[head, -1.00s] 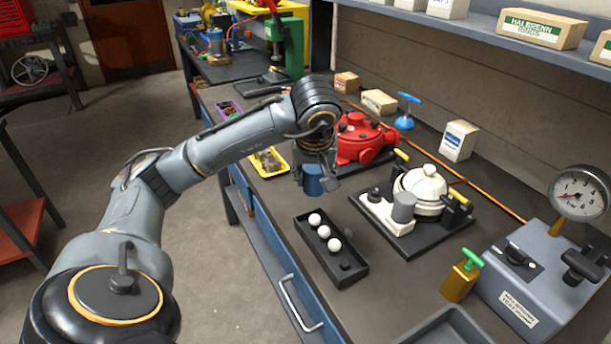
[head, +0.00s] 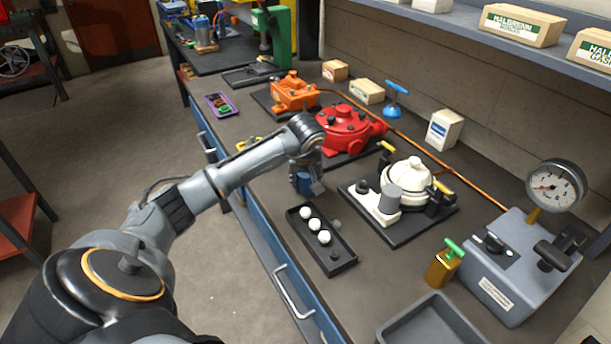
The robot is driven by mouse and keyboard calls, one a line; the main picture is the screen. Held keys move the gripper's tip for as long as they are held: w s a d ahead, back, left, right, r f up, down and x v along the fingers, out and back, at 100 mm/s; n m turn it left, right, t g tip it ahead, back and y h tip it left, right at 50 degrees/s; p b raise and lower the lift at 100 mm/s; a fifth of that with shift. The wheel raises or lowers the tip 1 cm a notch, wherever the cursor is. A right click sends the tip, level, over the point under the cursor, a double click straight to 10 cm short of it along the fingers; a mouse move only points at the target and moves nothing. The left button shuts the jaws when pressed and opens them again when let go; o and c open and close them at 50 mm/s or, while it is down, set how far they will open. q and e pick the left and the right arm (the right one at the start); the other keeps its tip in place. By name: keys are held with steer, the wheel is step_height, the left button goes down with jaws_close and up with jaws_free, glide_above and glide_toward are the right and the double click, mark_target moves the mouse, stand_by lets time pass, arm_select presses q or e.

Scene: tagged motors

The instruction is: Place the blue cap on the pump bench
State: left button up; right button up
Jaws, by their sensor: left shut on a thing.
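The blue cap (head: 303,183) is a small dark-blue cylinder in the head view. My left gripper (head: 307,184) is shut on it, partly hiding it. It is just beyond the far end of the black ball tray, over the pump bench (head: 385,275); I cannot tell whether the cap touches the bench top. On the bench stand an orange pump (head: 294,92), a red pump (head: 345,130) and a white pump (head: 408,180) with a grey cylinder (head: 390,199) beside its dome. My right gripper is not in view.
A black tray (head: 341,268) holds white balls. A grey gauge box (head: 520,265), a brass block with a green handle (head: 442,268) and an empty grey tray (head: 432,325) are at the right. A blue-handled part (head: 395,100) and small boxes line the back. Bare bench surrounds the black tray.

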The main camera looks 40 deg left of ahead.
arm_select(q)
steer(key=shift+f, duration=0.2)
steer(key=o, duration=1.1)
steer(key=shift+r, duration=0.1)
steer(key=shift+r, duration=0.45)
steer(key=b+v, duration=0.2)
steer(key=v, duration=0.9)
steer(key=shift+s+d+r, duration=0.1)
steer(key=shift+s+r, duration=0.05)
steer(key=shift+s, duration=0.05)
